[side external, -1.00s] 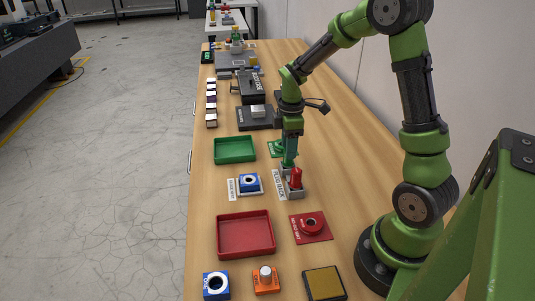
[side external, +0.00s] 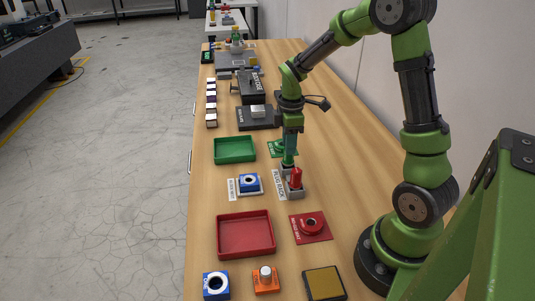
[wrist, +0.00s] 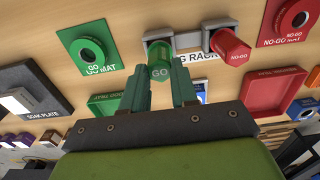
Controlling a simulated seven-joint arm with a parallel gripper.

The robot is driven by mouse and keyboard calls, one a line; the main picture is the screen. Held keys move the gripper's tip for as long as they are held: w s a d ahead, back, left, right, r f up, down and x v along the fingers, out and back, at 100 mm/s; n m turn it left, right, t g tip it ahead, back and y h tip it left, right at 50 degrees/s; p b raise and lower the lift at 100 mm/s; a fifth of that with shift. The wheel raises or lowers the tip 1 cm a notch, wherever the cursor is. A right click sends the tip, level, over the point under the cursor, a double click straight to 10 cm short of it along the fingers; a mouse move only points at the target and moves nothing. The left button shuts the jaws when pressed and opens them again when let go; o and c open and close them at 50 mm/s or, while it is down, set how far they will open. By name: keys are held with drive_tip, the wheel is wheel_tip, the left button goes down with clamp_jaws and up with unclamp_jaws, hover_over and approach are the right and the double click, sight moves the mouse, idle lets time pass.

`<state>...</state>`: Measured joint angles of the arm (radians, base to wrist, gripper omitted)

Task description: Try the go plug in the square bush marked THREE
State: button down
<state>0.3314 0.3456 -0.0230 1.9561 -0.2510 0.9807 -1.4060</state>
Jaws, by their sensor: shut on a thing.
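The green go plug, marked GO, shows end-on in the wrist view (wrist: 159,70). My gripper (side external: 289,152) is shut on it above the grey plug rack (side external: 295,192). Whether the plug's lower end is clear of the rack is unclear. A blue square bush (side external: 249,182) with a dark round bore lies left of the rack on a white-edged plate. A second blue square bush (side external: 216,285) stands at the near left. I cannot read a THREE on either bush.
The red no-go plug (side external: 296,179) stands in the rack beside my gripper.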

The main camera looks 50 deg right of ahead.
drive_tip(key=shift+r, duration=3.65)
drive_tip(key=w+a+r+n, duration=0.1)
drive_tip(key=w+a+n, duration=0.4)
drive_tip(key=a, duration=0.6)
drive_tip(key=shift+w+a+n, duration=0.15)
drive_tip(key=shift+a+n, duration=0.2)
drive_tip(key=shift+n, duration=0.15)
drive_tip(key=shift+f, duration=2.75)
drive_tip(key=shift+f, duration=0.75)
drive_tip(key=shift+r, duration=0.5)
